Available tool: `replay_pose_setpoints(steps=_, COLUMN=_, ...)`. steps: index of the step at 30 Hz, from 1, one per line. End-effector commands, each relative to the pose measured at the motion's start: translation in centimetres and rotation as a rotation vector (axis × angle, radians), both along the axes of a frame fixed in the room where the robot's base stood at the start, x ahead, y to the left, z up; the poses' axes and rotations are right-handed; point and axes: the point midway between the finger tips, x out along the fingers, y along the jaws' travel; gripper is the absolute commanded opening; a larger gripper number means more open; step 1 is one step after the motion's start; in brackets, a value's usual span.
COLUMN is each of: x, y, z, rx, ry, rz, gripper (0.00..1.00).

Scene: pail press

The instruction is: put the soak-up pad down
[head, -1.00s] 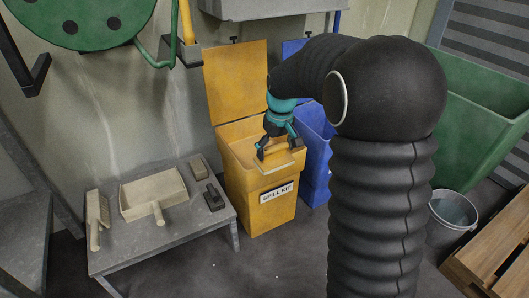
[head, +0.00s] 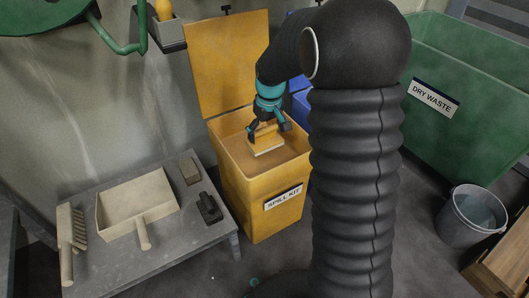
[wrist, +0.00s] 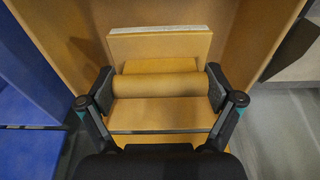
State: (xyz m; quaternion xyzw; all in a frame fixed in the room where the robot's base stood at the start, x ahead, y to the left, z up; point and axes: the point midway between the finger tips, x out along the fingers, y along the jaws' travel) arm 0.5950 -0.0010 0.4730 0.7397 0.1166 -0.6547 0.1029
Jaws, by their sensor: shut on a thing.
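The soak-up pad (head: 267,142) is a tan block with a paler lower edge, seen at the mouth of the open yellow spill kit bin (head: 251,202). My gripper (head: 268,129) points down over the bin with a finger on each side of the pad. In the wrist view, my gripper (wrist: 160,86) is shut on a tan rounded bar of the pad (wrist: 158,84), with a flat slab (wrist: 160,46) with a whitish edge beyond it. I cannot tell whether the pad touches anything in the bin.
The bin's lid (head: 228,60) stands open at the back. A blue bin (head: 300,104) is behind my arm. A grey bench (head: 190,245) on the left holds a brush (head: 69,240), dustpan (head: 137,205) and small blocks. A green dry waste container (head: 470,90) and grey bucket (head: 470,215) stand right.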

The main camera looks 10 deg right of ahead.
Motion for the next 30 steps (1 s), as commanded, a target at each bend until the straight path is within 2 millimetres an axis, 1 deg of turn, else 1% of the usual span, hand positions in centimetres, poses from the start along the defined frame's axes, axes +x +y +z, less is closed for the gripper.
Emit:
replay_pose_setpoints(steps=1, x=-0.1, y=-0.1, z=-1.2, rx=0.000, ry=0.003, rz=-0.002, gripper=0.58)
replay_pose_setpoints(steps=3, x=0.0, y=-0.1, z=-2.2, rx=0.000, ry=0.002, rz=-0.003, gripper=0.58)
replay_pose_setpoints(steps=6, x=0.0, y=-0.1, z=-3.1, rx=0.000, ry=0.001, rz=-0.002, gripper=0.58)
replay_pose_setpoints(steps=11, x=0.0, y=0.0, z=-4.1, rx=0.000, ry=0.001, rz=-0.001, gripper=0.58)
replay_pose_setpoints(steps=18, x=0.0, y=0.1, z=-7.0, rx=0.000, ry=0.001, rz=0.002, gripper=0.58)
replay_pose_setpoints(steps=26, x=0.0, y=0.1, z=-7.1, rx=0.000, ry=-0.001, rz=0.002, gripper=0.58)
replay_pose_setpoints(steps=30, x=0.0, y=0.1, z=-7.5, rx=0.000, ry=0.000, rz=0.002, gripper=0.58)
